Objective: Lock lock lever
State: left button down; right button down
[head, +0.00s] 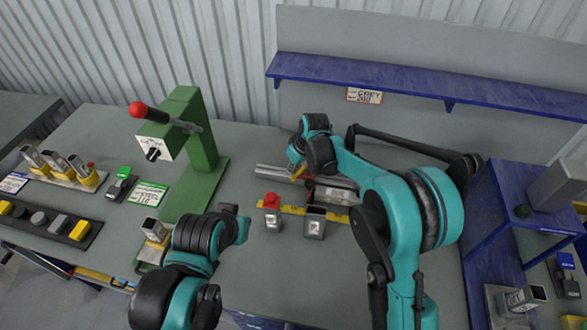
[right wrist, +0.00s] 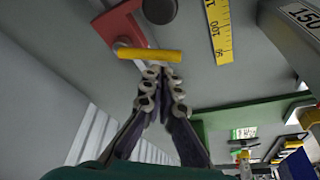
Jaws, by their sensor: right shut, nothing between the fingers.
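The lock lever is most likely the yellow bar (right wrist: 150,54) in the right wrist view, joined by a metal shaft to a red block (right wrist: 118,25). In the head view a small yellow piece (head: 299,173) shows beside the metal rail, partly hidden by my right arm. My right gripper (right wrist: 162,74) is shut and empty. Its fingertips are close to the yellow bar, near its right half; I cannot tell whether they touch. My left arm is at the lower middle of the head view; its fingers cannot be made out.
A green press (head: 190,150) with a red-knobbed handle stands left of the rail. A yellow ruler (head: 334,215) lies along the table, with a red-topped block (head: 272,212) and a metal tube (head: 314,222) by it. A blue shelf (head: 420,82) runs along the back.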

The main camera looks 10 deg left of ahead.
jog(key=v, duration=1.1)
jog(key=shift+w+a+r, duration=0.25)
jog(key=shift+w+r, duration=0.05)
jog(key=shift+r, duration=0.1)
